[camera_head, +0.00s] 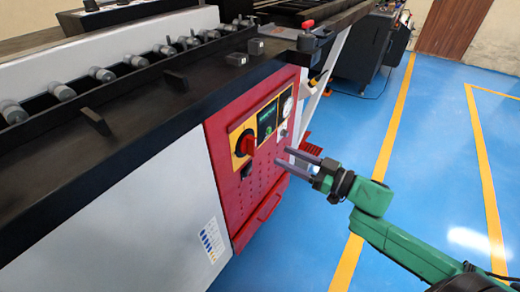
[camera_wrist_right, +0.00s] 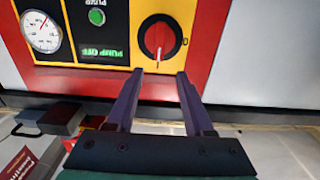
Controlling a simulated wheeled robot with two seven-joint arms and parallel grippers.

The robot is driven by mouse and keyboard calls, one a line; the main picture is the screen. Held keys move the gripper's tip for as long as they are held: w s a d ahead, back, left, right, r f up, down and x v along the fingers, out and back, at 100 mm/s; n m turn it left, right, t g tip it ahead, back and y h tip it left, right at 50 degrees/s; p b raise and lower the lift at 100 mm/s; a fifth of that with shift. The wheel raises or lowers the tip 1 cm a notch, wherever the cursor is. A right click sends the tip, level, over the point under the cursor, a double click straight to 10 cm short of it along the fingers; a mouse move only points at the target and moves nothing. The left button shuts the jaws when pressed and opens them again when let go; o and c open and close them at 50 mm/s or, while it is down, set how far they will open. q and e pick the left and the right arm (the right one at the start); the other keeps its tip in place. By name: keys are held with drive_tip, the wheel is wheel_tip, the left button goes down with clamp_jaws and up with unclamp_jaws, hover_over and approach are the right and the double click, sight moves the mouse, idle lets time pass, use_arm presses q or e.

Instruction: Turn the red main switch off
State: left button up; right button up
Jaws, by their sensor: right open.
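The red main switch (camera_head: 247,143) is a round knob on a yellow plate, at the left of the red control panel (camera_head: 225,163). In the right wrist view, the switch (camera_wrist_right: 160,38) is near the top centre, on a black disc. Its handle lies along the picture's vertical, with a pale mark at the lower end. My right gripper (camera_head: 283,157) is open and empty, in front of the panel and right of the switch. In the right wrist view its fingertips (camera_wrist_right: 160,74) point at the switch from below, apart from it. My left gripper is not in view.
Beside the switch are a green-lit display (camera_head: 267,122) and a round gauge (camera_head: 287,107). A small black knob (camera_head: 247,170) sits below the switch. The machine's dark table (camera_head: 130,110) overhangs the panel. Blue floor (camera_head: 430,150) is free to the right.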

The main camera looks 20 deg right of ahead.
sight(256, 143)
drive_tip(key=x, duration=0.9)
drive_tip(key=shift+w+b, duration=0.25)
drive_tip(key=shift+b, duration=0.15)
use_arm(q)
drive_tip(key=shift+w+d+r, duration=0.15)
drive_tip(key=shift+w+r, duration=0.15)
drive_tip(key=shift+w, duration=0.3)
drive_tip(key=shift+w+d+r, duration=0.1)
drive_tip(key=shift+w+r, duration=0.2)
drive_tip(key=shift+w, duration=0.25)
use_arm(e)
clamp_jaws()
